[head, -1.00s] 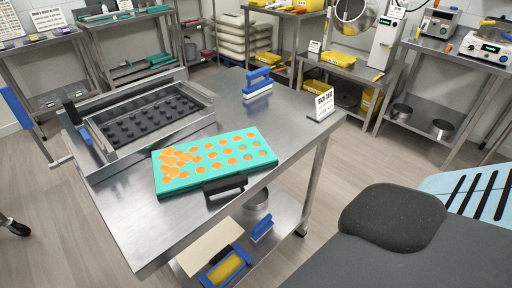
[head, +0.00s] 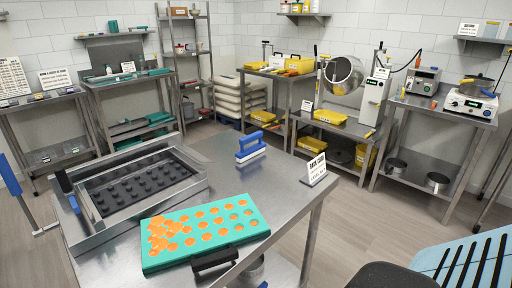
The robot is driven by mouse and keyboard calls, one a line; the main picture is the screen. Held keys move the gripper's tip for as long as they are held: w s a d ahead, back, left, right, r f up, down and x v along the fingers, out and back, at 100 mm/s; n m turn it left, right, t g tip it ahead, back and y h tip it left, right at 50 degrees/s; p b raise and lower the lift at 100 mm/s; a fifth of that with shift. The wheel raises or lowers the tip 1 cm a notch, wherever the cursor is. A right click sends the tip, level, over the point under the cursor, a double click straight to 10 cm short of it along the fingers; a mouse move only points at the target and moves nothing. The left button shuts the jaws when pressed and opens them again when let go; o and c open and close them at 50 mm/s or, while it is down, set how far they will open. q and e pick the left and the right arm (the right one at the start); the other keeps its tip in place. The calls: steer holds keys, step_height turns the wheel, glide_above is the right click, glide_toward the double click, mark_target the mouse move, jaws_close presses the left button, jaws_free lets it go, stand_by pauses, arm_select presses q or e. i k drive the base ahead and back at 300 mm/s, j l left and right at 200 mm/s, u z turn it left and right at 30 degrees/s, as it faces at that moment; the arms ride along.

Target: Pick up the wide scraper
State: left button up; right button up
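A blue-handled tool with a wide, pale straight lower edge (head: 250,147) stands upright on the steel table (head: 300,205), toward its far side; it looks like the wide scraper. It is behind the teal mold (head: 205,231), which has orange-filled round cavities and a black handle (head: 214,260) at its front edge. Neither of my grippers is in view.
A metal frame with a dark studded plate (head: 140,185) takes up the table's left part. A small sign (head: 314,169) stands at the right edge. The tabletop around the blue tool is clear. Shelves with yellow bins (head: 330,116) stand behind.

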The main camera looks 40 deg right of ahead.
mark_target(244, 155)
steer(key=i+l+z, duration=0.1)
steer(key=l, duration=0.3)
steer(key=i+l, duration=0.1)
steer(key=l, duration=0.3)
steer(key=l+z, duration=0.15)
steer(key=l, duration=0.25)
steer(key=i+l+z, duration=0.1)
steer(key=l, duration=0.3)
steer(key=i+l, duration=0.2)
steer(key=l, duration=0.2)
steer(key=i+l+z, duration=0.15)
steer(key=l, duration=0.2)
steer(key=i+l, duration=0.15)
steer(key=l, duration=0.25)
steer(key=z, duration=0.05)
